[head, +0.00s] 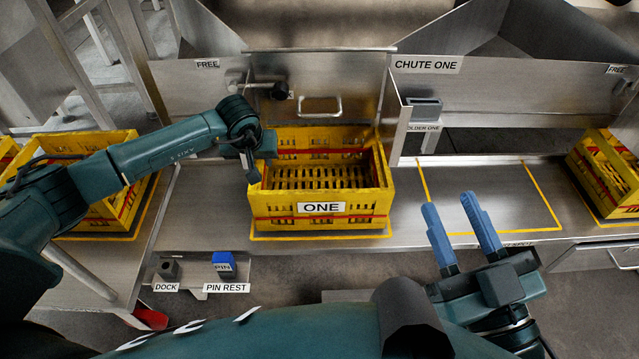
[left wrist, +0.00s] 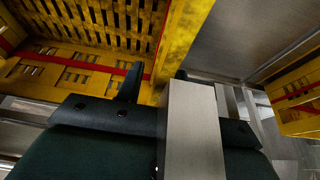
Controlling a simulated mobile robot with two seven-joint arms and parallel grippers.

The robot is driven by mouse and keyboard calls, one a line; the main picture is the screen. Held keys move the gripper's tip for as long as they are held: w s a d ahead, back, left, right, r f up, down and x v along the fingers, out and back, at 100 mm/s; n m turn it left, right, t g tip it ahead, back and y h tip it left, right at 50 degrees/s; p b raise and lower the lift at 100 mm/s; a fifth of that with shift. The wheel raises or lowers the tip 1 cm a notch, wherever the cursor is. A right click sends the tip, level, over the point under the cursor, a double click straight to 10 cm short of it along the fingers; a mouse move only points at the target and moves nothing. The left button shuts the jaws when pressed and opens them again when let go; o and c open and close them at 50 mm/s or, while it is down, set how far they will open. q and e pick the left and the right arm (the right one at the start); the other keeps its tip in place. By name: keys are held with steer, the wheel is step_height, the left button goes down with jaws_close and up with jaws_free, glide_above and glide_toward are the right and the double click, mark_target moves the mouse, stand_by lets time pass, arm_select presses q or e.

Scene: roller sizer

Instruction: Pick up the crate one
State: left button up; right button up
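The crate one (head: 322,222) is a yellow slatted crate with a red stripe and a "ONE" label. It stands upright and looks empty on the steel shelf, inside a yellow outline. My left gripper (head: 256,164) is at its left wall, pointing down. In the left wrist view the gripper (left wrist: 155,85) has one dark finger on each side of the crate's yellow wall (left wrist: 184,38). Whether the fingers press on the wall cannot be told. My right gripper (head: 462,232) is open and empty, in front of the shelf, to the crate's right.
Other yellow crates stand at the left (head: 118,208) and right (head: 606,170). A steel panel with a handle (head: 320,113) is behind. A blue pin rest (head: 223,262) and dock (head: 168,269) sit in front.

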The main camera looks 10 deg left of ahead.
arm_select(q)
steer(key=shift+f, duration=0.25)
stand_by(0.3)
steer(key=shift+c, duration=0.3)
jaws_close()
stand_by(0.4)
